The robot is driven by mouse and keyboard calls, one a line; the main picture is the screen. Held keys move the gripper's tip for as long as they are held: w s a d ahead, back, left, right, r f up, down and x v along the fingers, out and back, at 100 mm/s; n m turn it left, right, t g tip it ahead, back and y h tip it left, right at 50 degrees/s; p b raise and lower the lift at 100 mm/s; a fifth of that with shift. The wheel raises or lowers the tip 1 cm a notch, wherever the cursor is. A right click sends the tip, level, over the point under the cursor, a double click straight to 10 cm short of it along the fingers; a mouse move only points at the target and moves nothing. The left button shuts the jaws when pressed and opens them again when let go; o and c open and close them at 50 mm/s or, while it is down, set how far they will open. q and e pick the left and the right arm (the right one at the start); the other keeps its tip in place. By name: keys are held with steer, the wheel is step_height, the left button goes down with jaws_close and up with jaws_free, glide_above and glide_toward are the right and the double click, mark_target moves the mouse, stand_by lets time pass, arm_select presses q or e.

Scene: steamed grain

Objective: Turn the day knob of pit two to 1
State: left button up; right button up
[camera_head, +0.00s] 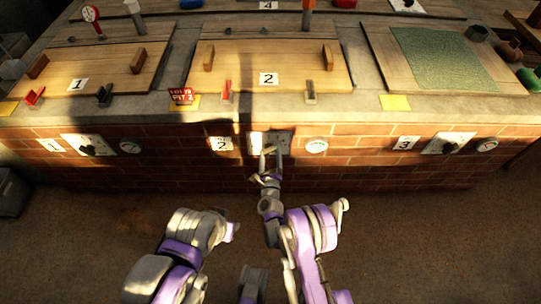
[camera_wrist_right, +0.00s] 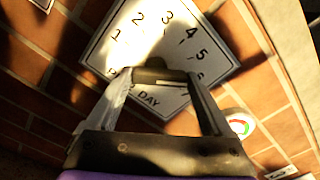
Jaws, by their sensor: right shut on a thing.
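The day dial plate of pit two (camera_head: 284,134) is on the brick front wall beside the "2" label (camera_head: 221,144). It also shows in the right wrist view (camera_wrist_right: 133,40), tilted, with figures from 1 up to 6 and the word DAY. My right gripper (camera_head: 270,158) is at this plate, shut on the dark day knob (camera_wrist_right: 157,75), which sits between its fingertips. The fingers and shadow partly cover the knob and the lower figures, so I cannot tell which figure it points to.
A round gauge (camera_head: 316,146) is just right of the dial plate. Other dial plates are at pit one (camera_head: 90,145) and pit three (camera_head: 447,143). The wooden lid of pit two (camera_head: 268,61) lies above. The floor before the wall is clear.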

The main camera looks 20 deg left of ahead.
steer(key=n+b, duration=0.2)
steer(key=n, duration=0.3)
steer(key=shift+w+a, duration=0.1)
steer(key=n, duration=0.3)
steer(key=shift+r+b, duration=0.15)
steer(key=shift+b, duration=0.25)
steer(key=n, duration=0.3)
steer(key=shift+a+n, duration=0.15)
steer(key=shift+n, duration=0.15)
steer(key=n, duration=0.3)
steer(key=shift+a+n, duration=0.1)
steer(key=shift+n, duration=0.2)
steer(key=n, duration=0.4)
steer(key=shift+a+n, duration=0.1)
steer(key=shift+n, duration=0.2)
steer(key=n, duration=0.4)
steer(key=shift+f+n, duration=0.15)
steer(key=shift+n, duration=1)
steer(key=shift+f+n, duration=0.15)
steer(key=shift+n, duration=1)
